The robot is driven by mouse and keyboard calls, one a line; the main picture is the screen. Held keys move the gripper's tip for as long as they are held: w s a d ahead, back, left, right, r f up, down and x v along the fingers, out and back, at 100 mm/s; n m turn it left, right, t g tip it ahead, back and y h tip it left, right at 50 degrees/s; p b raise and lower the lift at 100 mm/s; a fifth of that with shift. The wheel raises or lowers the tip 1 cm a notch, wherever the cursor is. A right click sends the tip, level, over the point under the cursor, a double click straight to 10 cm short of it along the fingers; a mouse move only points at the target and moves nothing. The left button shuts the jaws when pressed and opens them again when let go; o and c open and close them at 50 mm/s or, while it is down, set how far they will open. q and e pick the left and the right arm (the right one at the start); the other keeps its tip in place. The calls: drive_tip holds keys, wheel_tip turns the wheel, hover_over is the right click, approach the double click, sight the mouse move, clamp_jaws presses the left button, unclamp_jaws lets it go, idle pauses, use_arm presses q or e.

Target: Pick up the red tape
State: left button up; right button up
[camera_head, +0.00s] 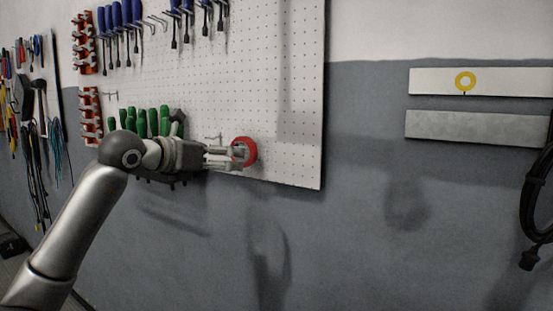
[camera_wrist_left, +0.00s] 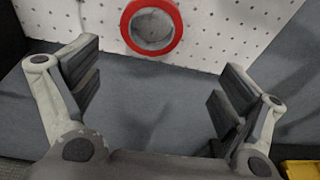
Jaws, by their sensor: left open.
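The red tape (camera_head: 251,151) is a round roll at the lower right part of the white pegboard. In the left wrist view the red tape (camera_wrist_left: 173,42) shows as a red ring near the top middle, with grey inside it. My left gripper (camera_head: 232,158) comes in from the left, its fingertips at the tape in the head view. In the left wrist view my left gripper (camera_wrist_left: 158,85) is open and empty, and the tape lies beyond the fingers, between their directions. Whether a finger touches the tape cannot be told. My right gripper is not in view.
The pegboard (camera_head: 290,160) holds blue screwdrivers (camera_head: 117,14) above and green-handled tools (camera_head: 153,122) just behind my left wrist. The wall below the board is clear.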

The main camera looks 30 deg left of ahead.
use_arm(q)
drive_tip(key=shift+y, duration=0.4)
drive_tip(key=p+x, duration=0.1)
drive_tip(key=x, duration=0.2)
drive_tip(key=p+x, duration=0.2)
drive_tip(key=x, duration=0.1)
drive_tip(key=a+r+p+x, duration=0.1)
drive_tip(key=p+x, duration=0.1)
drive_tip(key=x, duration=0.1)
drive_tip(key=shift+w, duration=0.55)
drive_tip(key=shift+w+f, duration=0.2)
drive_tip(key=shift+w, duration=0.05)
drive_tip(key=shift+s, duration=0.1)
drive_tip(key=shift+c, duration=0.5)
drive_tip(key=c, duration=0.9)
